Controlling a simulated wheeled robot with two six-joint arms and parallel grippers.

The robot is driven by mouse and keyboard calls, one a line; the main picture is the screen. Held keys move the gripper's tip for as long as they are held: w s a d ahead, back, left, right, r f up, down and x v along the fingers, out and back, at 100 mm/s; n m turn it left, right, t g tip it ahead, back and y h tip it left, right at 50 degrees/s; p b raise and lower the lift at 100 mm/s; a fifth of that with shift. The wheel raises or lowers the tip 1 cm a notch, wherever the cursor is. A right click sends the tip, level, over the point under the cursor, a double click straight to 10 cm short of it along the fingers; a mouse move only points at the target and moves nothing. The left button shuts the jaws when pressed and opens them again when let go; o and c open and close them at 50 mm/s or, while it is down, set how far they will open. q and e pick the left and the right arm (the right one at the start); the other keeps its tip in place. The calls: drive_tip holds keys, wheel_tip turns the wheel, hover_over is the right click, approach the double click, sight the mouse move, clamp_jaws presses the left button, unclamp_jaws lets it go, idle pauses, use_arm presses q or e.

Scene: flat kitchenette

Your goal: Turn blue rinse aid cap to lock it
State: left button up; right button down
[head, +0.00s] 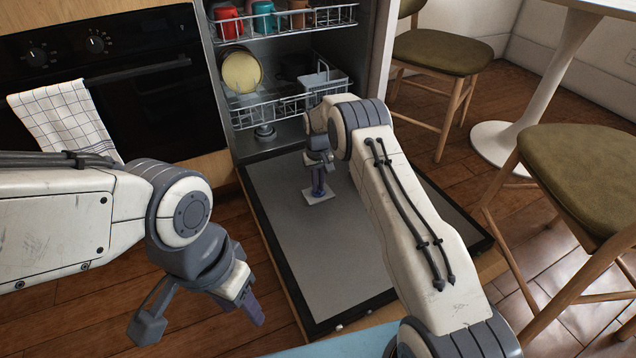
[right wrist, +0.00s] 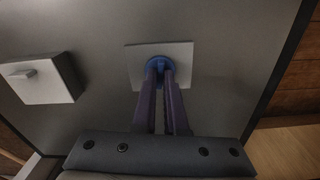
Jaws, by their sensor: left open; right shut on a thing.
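The blue rinse aid cap (right wrist: 158,64) sits on a pale square plate (right wrist: 178,60) on the inside of the open dishwasher door (head: 290,235). My right gripper (right wrist: 160,80) is shut on the cap, with its fingers pointing down at the plate. In the head view my right gripper (head: 318,188) stands over the plate (head: 326,197) and hides most of the cap. The cap's turn angle cannot be told. My left gripper (head: 200,316) is open and empty, in front of the oven and left of the door.
A pale box with a small latch (right wrist: 38,80) is on the door beside the plate. The dishwasher racks (head: 285,105) hold cups and a yellow plate (head: 241,72). Chairs and a white table (head: 530,90) stand right. A checked towel (head: 62,120) hangs from the oven handle.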

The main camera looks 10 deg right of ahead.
drive_tip(key=m+p, duration=0.2)
drive_tip(key=m, duration=0.1)
drive_tip(key=shift+r+p, duration=0.15)
drive_tip(key=shift+p, duration=0.25)
drive_tip(key=m+p, duration=0.1)
drive_tip(key=m, duration=0.2)
drive_tip(key=shift+m, duration=0.3)
drive_tip(key=m+p, duration=0.1)
drive_tip(key=m, duration=0.3)
drive_tip(key=shift+m, duration=0.3)
drive_tip(key=m, duration=0.4)
drive_tip(key=shift+f+m, duration=0.2)
drive_tip(key=shift+m, duration=0.2)
drive_tip(key=c, duration=1)
unclamp_jaws()
drive_tip(key=shift+o, duration=0.2)
drive_tip(key=shift+r, duration=0.15)
